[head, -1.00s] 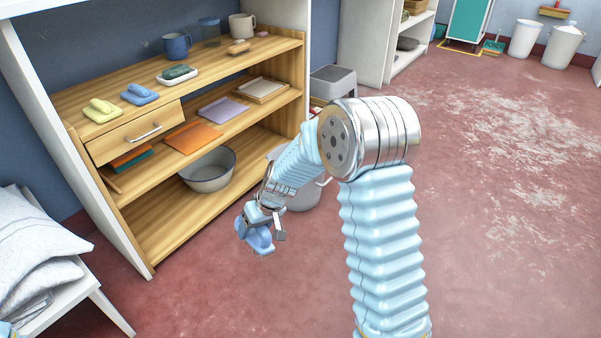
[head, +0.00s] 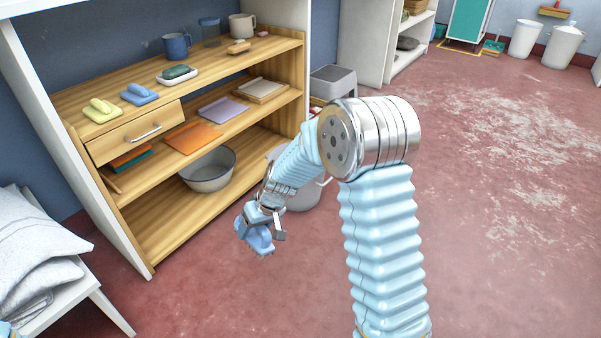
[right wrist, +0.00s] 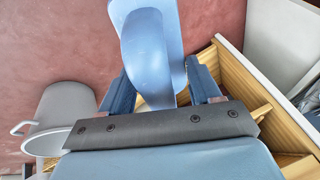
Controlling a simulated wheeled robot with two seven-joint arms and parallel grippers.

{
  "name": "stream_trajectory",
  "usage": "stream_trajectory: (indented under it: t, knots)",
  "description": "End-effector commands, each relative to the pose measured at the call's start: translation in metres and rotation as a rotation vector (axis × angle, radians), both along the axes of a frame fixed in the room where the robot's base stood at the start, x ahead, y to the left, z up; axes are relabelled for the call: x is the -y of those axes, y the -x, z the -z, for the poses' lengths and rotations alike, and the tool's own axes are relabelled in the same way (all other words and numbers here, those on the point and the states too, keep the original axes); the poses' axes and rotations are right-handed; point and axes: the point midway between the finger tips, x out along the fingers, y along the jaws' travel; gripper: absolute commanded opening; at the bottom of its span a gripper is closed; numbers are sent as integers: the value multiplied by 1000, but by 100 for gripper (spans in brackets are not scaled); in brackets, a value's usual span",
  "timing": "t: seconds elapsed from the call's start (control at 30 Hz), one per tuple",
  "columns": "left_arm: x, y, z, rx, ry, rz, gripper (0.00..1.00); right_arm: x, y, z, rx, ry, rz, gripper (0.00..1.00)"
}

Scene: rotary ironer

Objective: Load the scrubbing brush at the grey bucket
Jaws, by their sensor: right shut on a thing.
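My right gripper (head: 264,222) is shut on a blue scrubbing brush (head: 258,239), held above the floor in front of the shelf unit. In the right wrist view the brush (right wrist: 150,55) shows its curved handle and flat body between the fingers (right wrist: 158,90). The grey bucket (head: 305,196) stands on the floor behind my right forearm, which hides much of it; the brush is apart from it. The bucket (right wrist: 68,103) also shows at the left of the right wrist view. My left gripper is out of view.
The wooden shelf unit (head: 196,122) holds yellow (head: 102,111) and blue (head: 139,94) handled items, mugs, coloured trays and a metal basin (head: 208,172). A grey-topped stool (head: 333,80) stands behind the bucket. Folded white linen (head: 40,245) lies at left. The red floor at right is clear.

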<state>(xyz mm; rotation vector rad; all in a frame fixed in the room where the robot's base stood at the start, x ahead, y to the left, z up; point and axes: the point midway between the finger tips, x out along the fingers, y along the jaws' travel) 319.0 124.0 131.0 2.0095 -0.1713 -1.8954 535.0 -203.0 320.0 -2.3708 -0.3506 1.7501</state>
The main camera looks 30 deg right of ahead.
Motion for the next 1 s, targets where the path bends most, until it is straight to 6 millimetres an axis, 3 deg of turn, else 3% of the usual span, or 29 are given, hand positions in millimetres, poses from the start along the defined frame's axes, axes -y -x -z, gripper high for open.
stream_trajectory:
  t: [0.37, 0.73, 1.0]
  knots:
    - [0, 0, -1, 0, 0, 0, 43, 0, 0, -1, 1, 0, 0, 38]
    - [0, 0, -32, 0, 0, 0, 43, 0, 0, -38, 1, 0, 1, 38]
    - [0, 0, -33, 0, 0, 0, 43, 0, 0, -40, 0, 0, 0, 38]
